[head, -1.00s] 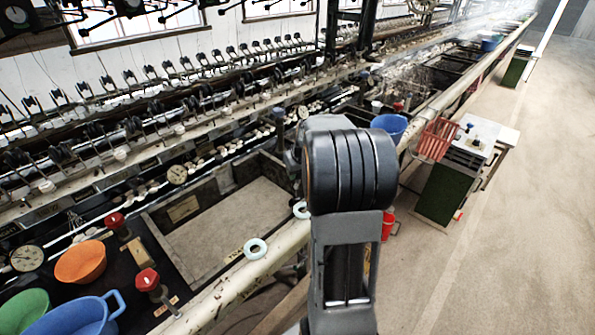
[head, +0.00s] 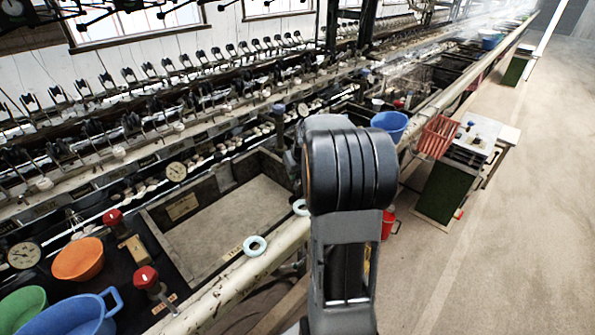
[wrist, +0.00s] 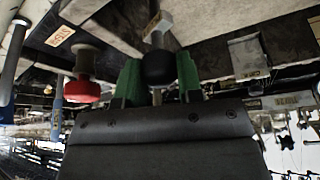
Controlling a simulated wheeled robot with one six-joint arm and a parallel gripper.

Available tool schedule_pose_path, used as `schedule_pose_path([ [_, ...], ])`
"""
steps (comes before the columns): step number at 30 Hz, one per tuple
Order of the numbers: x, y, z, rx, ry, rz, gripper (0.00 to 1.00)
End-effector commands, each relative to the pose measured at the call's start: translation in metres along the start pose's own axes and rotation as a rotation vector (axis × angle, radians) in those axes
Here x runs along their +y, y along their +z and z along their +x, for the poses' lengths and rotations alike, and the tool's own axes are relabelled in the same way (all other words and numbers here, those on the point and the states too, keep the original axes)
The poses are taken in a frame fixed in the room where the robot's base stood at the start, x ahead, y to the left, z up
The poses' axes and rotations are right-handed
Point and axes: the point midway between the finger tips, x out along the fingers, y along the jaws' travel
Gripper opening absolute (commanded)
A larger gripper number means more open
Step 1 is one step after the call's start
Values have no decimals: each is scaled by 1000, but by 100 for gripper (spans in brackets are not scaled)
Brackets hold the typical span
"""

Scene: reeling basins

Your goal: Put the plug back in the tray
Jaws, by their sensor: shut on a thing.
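In the wrist view, my gripper (wrist: 158,80) has green fingers closed on a dark round knob, which I take to be the plug (wrist: 158,68). A pale, narrow piece shows just beyond the knob; I cannot tell whether it belongs to it. In the head view my arm stands in the middle and hides the gripper and plug.
A long basin (head: 225,215) with a pale front rail runs beside me. Red-topped valves (head: 146,277), an orange bowl (head: 77,259) and a blue tub (head: 70,315) stand at left. A red basket (head: 438,136) and blue bucket (head: 389,124) are at right. The floor at far right is clear.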

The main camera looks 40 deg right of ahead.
Motion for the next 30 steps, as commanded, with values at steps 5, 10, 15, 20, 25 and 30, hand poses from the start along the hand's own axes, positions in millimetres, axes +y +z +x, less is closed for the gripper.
schedule_pose_path([
  [5, 0, 1, 4, 1, 0, 0, 14],
  [10, 0, 1, 3, 1, 0, 0, 14],
  [15, 0, 1, 3, 1, 0, 0, 14],
  [20, 0, 1, 4, 1, 0, 0, 14],
  [25, 0, 2, 5, 1, 0, 0, 14],
  [30, 0, 3, 8, 1, 0, 0, 14],
])
